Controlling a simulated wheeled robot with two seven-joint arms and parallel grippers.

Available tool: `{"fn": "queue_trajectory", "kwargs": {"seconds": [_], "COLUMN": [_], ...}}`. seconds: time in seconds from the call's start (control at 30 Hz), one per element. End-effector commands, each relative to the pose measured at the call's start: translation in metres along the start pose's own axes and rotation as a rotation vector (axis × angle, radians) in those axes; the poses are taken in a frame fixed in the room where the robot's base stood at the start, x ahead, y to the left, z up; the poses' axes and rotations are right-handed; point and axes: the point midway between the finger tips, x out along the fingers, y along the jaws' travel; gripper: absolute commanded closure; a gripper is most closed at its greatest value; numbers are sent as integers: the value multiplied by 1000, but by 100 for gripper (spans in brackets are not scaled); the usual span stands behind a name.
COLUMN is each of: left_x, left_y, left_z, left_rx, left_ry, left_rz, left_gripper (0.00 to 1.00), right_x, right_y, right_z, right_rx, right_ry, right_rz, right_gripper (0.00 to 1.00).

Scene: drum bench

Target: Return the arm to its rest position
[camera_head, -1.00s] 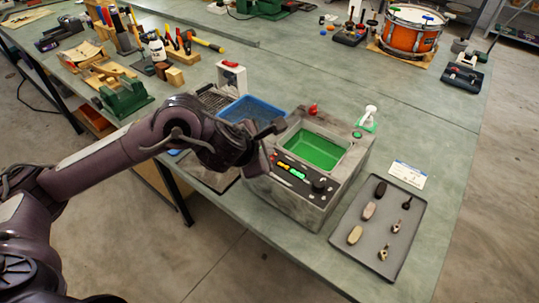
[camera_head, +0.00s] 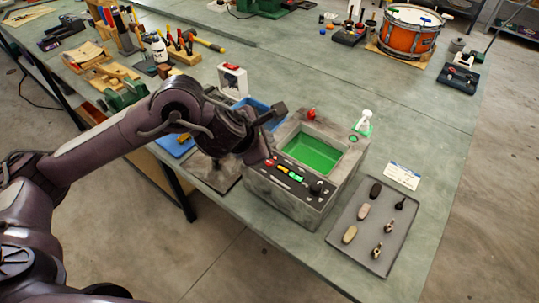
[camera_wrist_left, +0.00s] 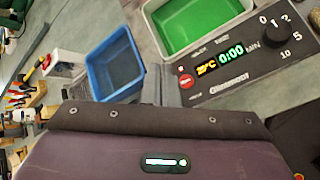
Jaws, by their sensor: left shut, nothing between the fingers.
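My left arm (camera_head: 120,130) comes in from the left and is raised over the bench. My left gripper (camera_head: 262,150) hangs at its end, close to the left front of a grey ultrasonic cleaner (camera_head: 290,200), and looks shut and empty. The cleaner is an open tank with green liquid (camera_head: 305,160), a lit display and a knob. Its panel also shows in the left wrist view (camera_wrist_left: 235,70), reading 0:00. The fingertips are hard to make out in both views. My right gripper is not in view.
A blue bin (camera_head: 268,112) is partly hidden behind my wrist. A grey tray (camera_head: 345,240) with small parts lies right of the cleaner. An orange drum (camera_head: 408,35) and tools are farther back.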

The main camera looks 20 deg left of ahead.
Motion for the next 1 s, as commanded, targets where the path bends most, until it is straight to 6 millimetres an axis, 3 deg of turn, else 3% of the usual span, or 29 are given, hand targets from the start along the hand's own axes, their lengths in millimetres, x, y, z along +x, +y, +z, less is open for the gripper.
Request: {"fn": "queue_trajectory", "kwargs": {"seconds": [0.47,0.63,0.77,0.83,0.93,1.0], "left_x": [0,3,3,-1,-6,-9], "left_y": [0,-22,-56,-71,-82,-87], "left_z": [0,16,42,53,53,42], "left_rx": [-1,-173,-615,-944,-1442,-1805], "left_ry": [0,-52,-133,-160,-154,-123], "left_rz": [-1,-20,-61,-87,-105,-95], "left_gripper": [100,100,100,100,100,100], "right_x": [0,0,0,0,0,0], "right_y": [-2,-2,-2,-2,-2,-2], "right_z": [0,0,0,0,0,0], "right_rx": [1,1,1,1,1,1], "right_ry": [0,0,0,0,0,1], "right_rz": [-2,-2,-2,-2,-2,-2], "right_gripper": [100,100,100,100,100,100]}}
